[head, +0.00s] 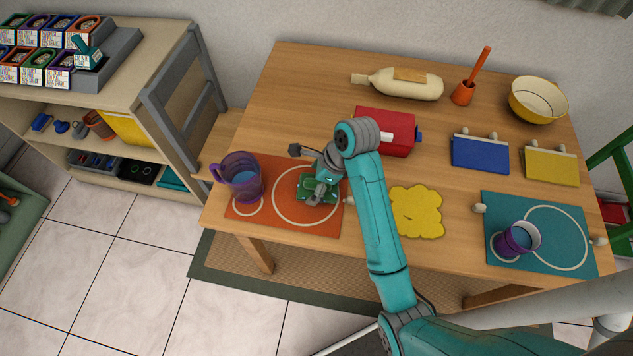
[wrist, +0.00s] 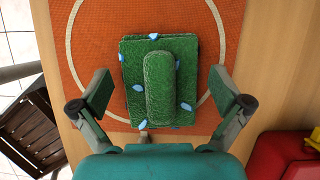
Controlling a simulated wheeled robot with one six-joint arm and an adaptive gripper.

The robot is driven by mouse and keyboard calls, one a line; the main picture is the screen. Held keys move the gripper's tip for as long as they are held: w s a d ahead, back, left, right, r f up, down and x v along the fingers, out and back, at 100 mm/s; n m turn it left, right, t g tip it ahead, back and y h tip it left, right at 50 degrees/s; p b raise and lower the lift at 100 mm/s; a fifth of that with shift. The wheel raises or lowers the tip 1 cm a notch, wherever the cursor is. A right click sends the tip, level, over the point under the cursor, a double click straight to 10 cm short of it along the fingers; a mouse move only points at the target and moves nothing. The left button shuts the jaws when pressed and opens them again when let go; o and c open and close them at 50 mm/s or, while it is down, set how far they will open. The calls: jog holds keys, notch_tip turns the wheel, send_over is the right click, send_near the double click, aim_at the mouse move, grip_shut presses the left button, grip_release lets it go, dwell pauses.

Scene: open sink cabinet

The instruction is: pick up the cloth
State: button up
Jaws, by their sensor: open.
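A green cloth (head: 306,187) with small blue marks lies folded on an orange mat (head: 240,214), inside the mat's large pale ring. In the wrist view the cloth (wrist: 134,58) is a flat square with a thick roll along its top. My gripper (head: 320,190) is over the cloth and hides part of it in the head view. In the wrist view my gripper (wrist: 160,88) is open, with one finger left and one right of the cloth. Gaps show between the fingers and the cloth. I cannot tell how high the fingertips are above it.
A purple mug (head: 242,178) stands close left of the cloth on the same mat. A red box (head: 388,130) is behind and right. A yellow scalloped piece (head: 416,212) lies right of my arm. A purple cup (head: 516,239) stands on a teal mat (head: 500,210).

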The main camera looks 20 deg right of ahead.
jog(key=c, duration=1)
jog(key=shift+c, duration=0.2)
jog(key=shift+r, duration=0.15)
